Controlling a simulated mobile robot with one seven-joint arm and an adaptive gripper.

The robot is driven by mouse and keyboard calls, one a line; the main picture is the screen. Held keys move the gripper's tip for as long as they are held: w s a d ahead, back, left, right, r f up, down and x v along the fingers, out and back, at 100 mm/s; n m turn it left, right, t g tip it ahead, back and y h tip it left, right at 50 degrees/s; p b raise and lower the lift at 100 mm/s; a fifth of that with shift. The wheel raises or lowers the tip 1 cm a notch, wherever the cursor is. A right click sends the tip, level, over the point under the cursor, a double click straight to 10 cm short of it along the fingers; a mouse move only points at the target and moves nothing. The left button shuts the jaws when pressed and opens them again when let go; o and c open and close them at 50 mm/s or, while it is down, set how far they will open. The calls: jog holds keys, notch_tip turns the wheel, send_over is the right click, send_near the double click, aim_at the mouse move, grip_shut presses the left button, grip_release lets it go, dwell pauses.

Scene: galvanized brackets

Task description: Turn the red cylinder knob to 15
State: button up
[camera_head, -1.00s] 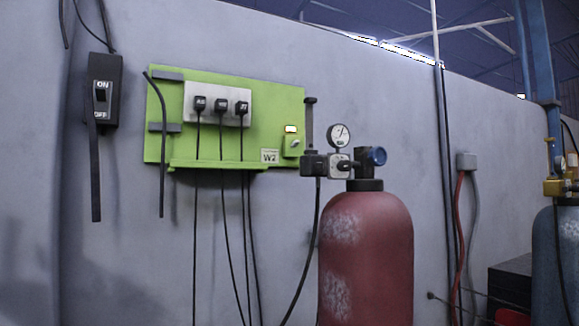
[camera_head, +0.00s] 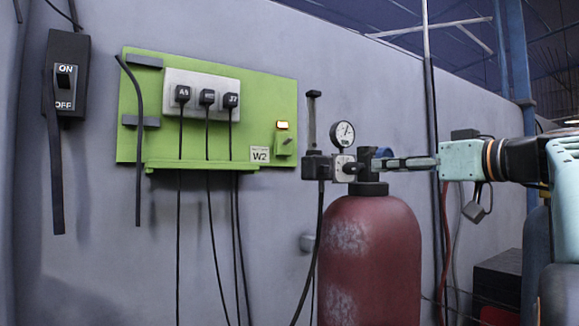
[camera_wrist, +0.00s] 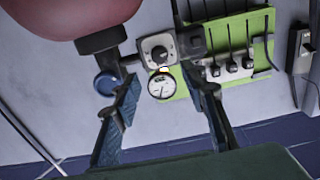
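The red cylinder (camera_head: 368,262) stands upright against the wall; its underside-up image fills the top left of the wrist view (camera_wrist: 75,22). On its valve are a blue round knob (camera_wrist: 107,83), a grey block with a round dial knob (camera_wrist: 159,53) and a white-faced gauge (camera_head: 343,133). The gauge also shows between my fingers in the wrist view (camera_wrist: 161,86). My gripper (camera_head: 380,164) reaches in from the right at valve height, fingers apart and nothing held. In the head view its fingertips overlap the blue knob, mostly hiding it; contact cannot be told.
A green panel (camera_head: 215,68) with several black plugs and hanging cables is on the wall left of the valve. An ON/OFF switch box (camera_head: 66,75) is at far left. A black hose (camera_head: 317,230) hangs beside the cylinder. Dark boxes (camera_head: 497,275) stand at right.

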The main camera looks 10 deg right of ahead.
aim_at(356, 167)
jog(key=p+x, duration=0.3)
jog(key=x, duration=0.7)
jog(key=shift+c, duration=0.4)
grip_shut()
